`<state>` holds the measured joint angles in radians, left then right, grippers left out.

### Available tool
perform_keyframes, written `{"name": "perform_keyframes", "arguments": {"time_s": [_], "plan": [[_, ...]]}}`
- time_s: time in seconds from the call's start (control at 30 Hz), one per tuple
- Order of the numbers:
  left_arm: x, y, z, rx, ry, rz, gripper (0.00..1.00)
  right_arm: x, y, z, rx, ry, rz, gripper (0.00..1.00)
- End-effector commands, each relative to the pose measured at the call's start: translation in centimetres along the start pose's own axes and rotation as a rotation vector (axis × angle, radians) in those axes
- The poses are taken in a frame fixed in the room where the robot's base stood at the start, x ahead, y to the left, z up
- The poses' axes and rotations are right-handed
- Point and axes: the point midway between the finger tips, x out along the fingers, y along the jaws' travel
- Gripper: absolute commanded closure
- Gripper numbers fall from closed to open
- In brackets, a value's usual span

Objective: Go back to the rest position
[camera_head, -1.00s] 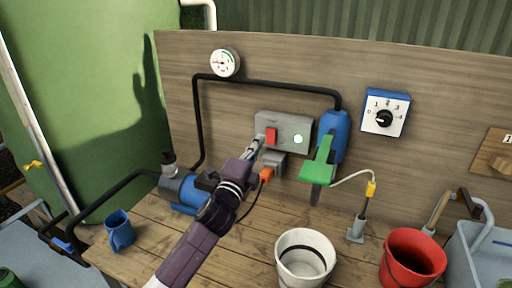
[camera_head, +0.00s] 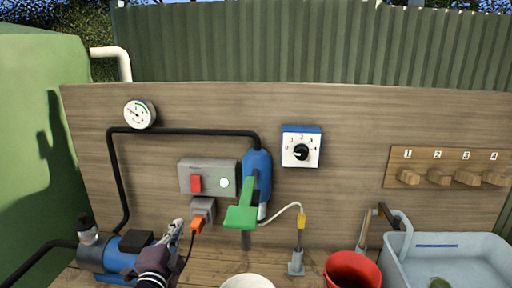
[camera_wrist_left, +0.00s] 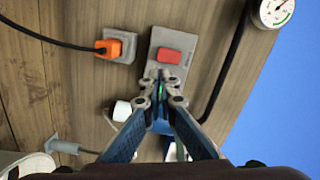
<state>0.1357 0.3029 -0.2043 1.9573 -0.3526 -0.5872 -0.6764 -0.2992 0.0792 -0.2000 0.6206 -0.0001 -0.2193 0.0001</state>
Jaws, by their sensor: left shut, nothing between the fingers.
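My left gripper (camera_head: 174,232) is low in the head view, just left of the orange plug (camera_head: 197,225) and below the grey switch box (camera_head: 209,177). Its fingers are shut with nothing between them. In the left wrist view the closed fingertips (camera_wrist_left: 161,82) point toward the switch box, below its red switch (camera_wrist_left: 169,55) in the picture. My right gripper is not in view.
A blue pump (camera_head: 118,259) stands left of my left gripper. A white bucket (camera_head: 248,282), a red bucket (camera_head: 351,271) and a grey basin (camera_head: 459,265) line the front and right. The upper board is clear around the dial (camera_head: 301,147).

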Motion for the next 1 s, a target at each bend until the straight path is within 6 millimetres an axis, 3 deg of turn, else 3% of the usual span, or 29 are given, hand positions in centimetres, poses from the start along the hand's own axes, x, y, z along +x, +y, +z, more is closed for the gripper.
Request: {"name": "perform_keyframes", "arguments": {"time_s": [0.03, 0.2, 0.3, 0.4, 0.6, 0.87, 1.0], "plan": [[-2.0, 3.3, 1.0, -0.095, -0.047, 0.084, 1.00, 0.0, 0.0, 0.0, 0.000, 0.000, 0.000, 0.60], [-10.4, 12.9, 3.7, -0.422, -0.256, 0.363, 1.00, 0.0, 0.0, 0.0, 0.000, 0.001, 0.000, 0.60], [-16.1, 17.4, 4.7, -0.583, -0.394, 0.506, 1.00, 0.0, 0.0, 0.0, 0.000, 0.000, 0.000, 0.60], [-21.3, 20.5, 5.0, -0.702, -0.516, 0.619, 1.00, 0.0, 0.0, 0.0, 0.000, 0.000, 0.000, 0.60], [-29.4, 23.8, 5.0, -0.852, -0.710, 0.773, 1.00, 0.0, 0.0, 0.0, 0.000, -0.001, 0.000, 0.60], [-38.2, 25.6, 4.5, -0.975, -0.927, 0.916, 1.00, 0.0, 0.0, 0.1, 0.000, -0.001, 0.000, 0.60], [-37.1, 29.0, 5.2, -0.967, -0.936, 0.923, 1.00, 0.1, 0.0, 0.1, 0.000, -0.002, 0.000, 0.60]]}}
